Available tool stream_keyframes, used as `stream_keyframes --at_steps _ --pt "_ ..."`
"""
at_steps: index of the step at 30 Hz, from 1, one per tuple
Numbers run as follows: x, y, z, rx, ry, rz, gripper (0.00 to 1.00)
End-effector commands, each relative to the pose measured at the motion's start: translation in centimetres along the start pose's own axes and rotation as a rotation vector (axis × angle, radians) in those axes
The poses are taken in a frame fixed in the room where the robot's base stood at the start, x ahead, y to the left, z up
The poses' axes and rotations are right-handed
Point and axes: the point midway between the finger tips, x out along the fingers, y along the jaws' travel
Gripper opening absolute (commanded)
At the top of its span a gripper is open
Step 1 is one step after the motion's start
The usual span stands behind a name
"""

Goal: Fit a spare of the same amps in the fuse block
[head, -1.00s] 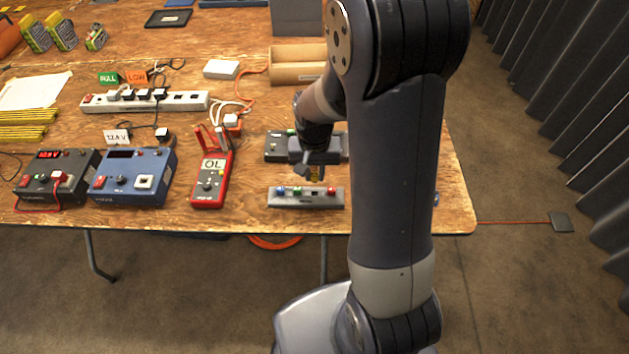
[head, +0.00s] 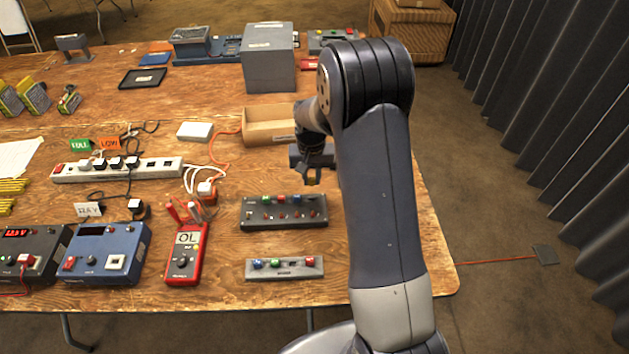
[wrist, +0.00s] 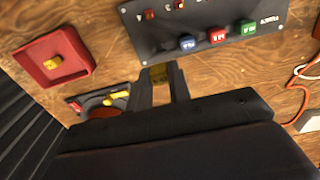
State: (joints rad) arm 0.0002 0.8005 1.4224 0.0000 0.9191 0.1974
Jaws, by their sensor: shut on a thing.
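My gripper (head: 311,182) is shut on a small yellow fuse, which shows between the fingertips in the wrist view (wrist: 158,72). It is above the table, just behind the dark fuse block (head: 260,222). The block, also in the wrist view (wrist: 205,60), carries blue and green fuses and red lamps; its end nearest the gripper shows no coloured fuse. The grey spare strip (head: 284,273) in front holds blue, green and red fuses, with a gap between green and red. A yellow fuse (wrist: 52,63) lies in a red tray (wrist: 75,45).
A dark device with a yellow part (wrist: 116,98) lies near the red tray. A red multimeter (head: 184,260) stands left of the block, a cardboard bin (head: 270,138) behind. My arm hides the table's right side in the head view.

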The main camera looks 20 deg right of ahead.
Motion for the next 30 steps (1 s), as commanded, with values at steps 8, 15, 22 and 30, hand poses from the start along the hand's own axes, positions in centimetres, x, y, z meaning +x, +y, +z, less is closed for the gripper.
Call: stream_keyframes --at_steps 8,15,22,30 --pt "1.8 0.0 -0.1 -0.001 0.000 0.000 0.00" --pt "4.3 0.0 -0.1 -0.001 -0.001 0.000 0.00" --pt "6.0 0.0 -0.1 -0.001 0.000 0.000 0.00" --pt "6.0 0.0 -0.1 -0.001 0.000 0.000 0.00"
